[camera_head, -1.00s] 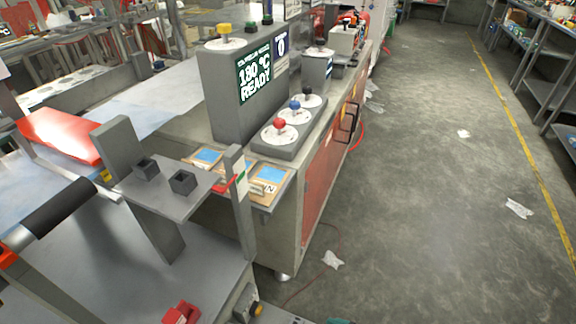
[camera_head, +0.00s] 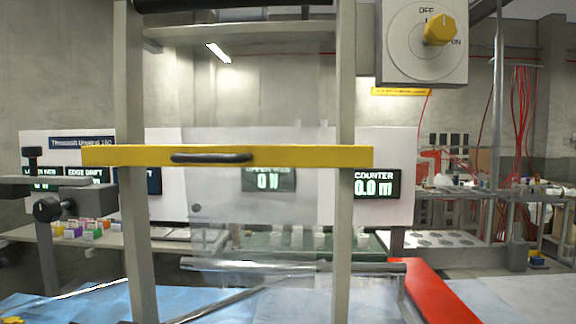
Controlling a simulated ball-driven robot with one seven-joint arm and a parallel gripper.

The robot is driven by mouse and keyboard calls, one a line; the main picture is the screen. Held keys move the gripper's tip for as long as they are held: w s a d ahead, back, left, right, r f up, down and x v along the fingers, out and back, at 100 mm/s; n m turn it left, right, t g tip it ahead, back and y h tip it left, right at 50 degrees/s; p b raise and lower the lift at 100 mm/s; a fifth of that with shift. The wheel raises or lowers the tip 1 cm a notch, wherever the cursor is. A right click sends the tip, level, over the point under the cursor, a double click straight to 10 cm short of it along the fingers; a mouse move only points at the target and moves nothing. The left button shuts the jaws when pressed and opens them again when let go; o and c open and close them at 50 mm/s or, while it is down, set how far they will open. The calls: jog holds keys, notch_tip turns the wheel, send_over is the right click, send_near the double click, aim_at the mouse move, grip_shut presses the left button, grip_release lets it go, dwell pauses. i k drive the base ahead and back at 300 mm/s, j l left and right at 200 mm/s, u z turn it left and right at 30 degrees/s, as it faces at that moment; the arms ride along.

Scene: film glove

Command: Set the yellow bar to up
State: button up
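The yellow bar (camera_head: 300,156) lies level across two grey upright posts (camera_head: 134,220) in the middle of the head view. It has a dark handle (camera_head: 211,157) left of its centre. The bar crosses in front of display panels, with the posts continuing above and below it. My gripper is not in view.
A yellow knob (camera_head: 438,30) marked OFF and ON sits on a box at the upper right. Behind the bar, displays include a counter reading 0.0 m (camera_head: 374,186). A metal roller (camera_head: 300,267) and a red panel (camera_head: 432,292) are below. A dark knob (camera_head: 46,210) is at the left.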

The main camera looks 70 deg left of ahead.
aim_at(235, 156)
jog(key=u, duration=1.75)
jog(key=k, duration=0.15)
jog(key=j+u, duration=0.05)
